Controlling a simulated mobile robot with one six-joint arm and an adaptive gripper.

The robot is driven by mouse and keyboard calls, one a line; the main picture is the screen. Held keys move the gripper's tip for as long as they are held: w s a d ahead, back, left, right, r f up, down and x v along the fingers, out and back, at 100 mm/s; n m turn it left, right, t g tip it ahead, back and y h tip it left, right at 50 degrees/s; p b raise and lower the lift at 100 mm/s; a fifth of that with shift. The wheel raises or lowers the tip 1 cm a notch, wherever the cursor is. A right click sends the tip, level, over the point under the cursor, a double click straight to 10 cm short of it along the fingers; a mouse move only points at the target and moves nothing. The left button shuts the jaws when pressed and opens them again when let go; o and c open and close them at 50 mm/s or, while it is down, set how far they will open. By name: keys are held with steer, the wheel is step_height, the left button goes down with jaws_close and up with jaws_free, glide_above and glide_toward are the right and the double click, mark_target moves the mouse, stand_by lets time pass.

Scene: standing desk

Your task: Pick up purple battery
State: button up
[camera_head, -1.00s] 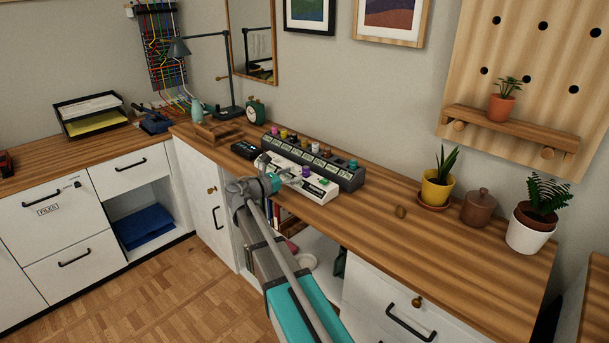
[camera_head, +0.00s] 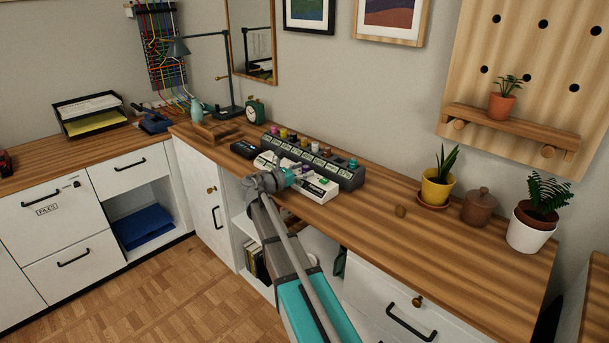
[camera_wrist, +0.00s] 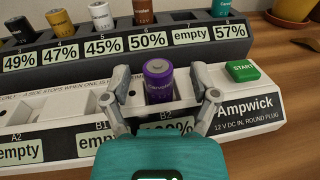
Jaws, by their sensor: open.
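The purple battery (camera_wrist: 158,82) stands upright in a slot of the white charger (camera_wrist: 265,105), behind the B2 label, in the wrist view. My gripper (camera_wrist: 166,84) is open, with one finger on the left and one on the right of the battery. A small gap seems to remain on each side; whether either finger touches is hard to tell. In the head view my gripper (camera_head: 296,178) is over the white charger (camera_head: 324,192), and a bit of the purple battery (camera_head: 305,169) shows beyond it.
A dark battery rack (camera_wrist: 165,42) with percent labels stands right behind the charger and holds several other batteries. A green START button (camera_wrist: 242,71) is at the charger's right. Plants and a brown jar (camera_head: 478,208) stand farther right; the desk between is mostly clear.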

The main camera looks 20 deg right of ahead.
steer(key=shift+w+d, duration=0.1)
steer(key=shift+d, duration=0.35)
jaws_close()
stand_by(0.5)
